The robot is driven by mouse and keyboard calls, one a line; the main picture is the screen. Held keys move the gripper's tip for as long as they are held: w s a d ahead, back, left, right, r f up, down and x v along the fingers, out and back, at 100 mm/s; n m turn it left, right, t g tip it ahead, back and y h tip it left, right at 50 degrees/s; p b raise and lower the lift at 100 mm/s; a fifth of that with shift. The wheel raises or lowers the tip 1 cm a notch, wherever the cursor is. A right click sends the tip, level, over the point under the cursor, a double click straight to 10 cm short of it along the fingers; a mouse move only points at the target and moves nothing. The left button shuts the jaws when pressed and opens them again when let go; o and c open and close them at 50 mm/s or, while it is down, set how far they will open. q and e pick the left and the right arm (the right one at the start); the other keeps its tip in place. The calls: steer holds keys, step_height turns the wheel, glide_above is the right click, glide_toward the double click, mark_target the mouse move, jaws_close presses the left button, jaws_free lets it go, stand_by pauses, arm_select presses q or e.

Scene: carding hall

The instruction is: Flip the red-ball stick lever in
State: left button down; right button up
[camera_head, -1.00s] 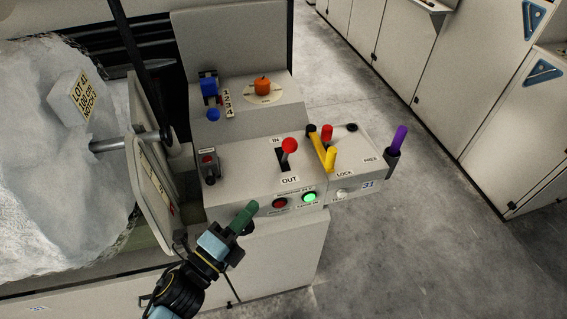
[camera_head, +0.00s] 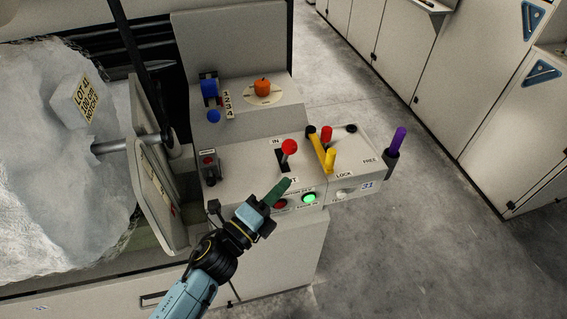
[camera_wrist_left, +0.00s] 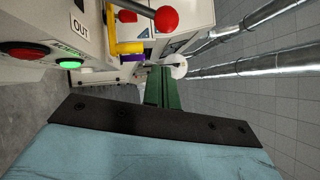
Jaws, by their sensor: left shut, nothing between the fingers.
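The red-ball stick lever (camera_head: 289,147) stands in a dark slot on top of the grey control box (camera_head: 240,175), with the IN label behind it and the OUT label in front. My left gripper (camera_head: 284,186) is shut and empty, its green fingers over the front edge of the box, partly covering the OUT label. It is in front of the lever and apart from it. In the left wrist view the red ball (camera_wrist_left: 166,18) is at the top, beyond the green fingers (camera_wrist_left: 162,88). My right gripper is not in view.
Right of the lever are a yellow handle (camera_head: 330,158), a red knob (camera_head: 327,133) and a purple handle (camera_head: 398,138). A lit green button (camera_head: 309,197) and a red button (camera_head: 280,204) are on the front face. Blue and orange knobs (camera_head: 262,87) sit behind.

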arm_select(q)
steer(key=shift+w+d+r+p, duration=0.1)
steer(key=shift+w+r, duration=0.1)
steer(key=shift+w, duration=0.65)
steer(key=shift+w+d+r+p, duration=0.1)
steer(key=shift+w+r, duration=0.15)
steer(key=shift+w, duration=0.65)
steer(key=shift+w+d+r+p, duration=0.1)
steer(key=shift+w+r, duration=0.1)
steer(key=shift+w, duration=0.65)
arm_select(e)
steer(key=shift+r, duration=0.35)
arm_select(q)
steer(key=shift+r, duration=0.1)
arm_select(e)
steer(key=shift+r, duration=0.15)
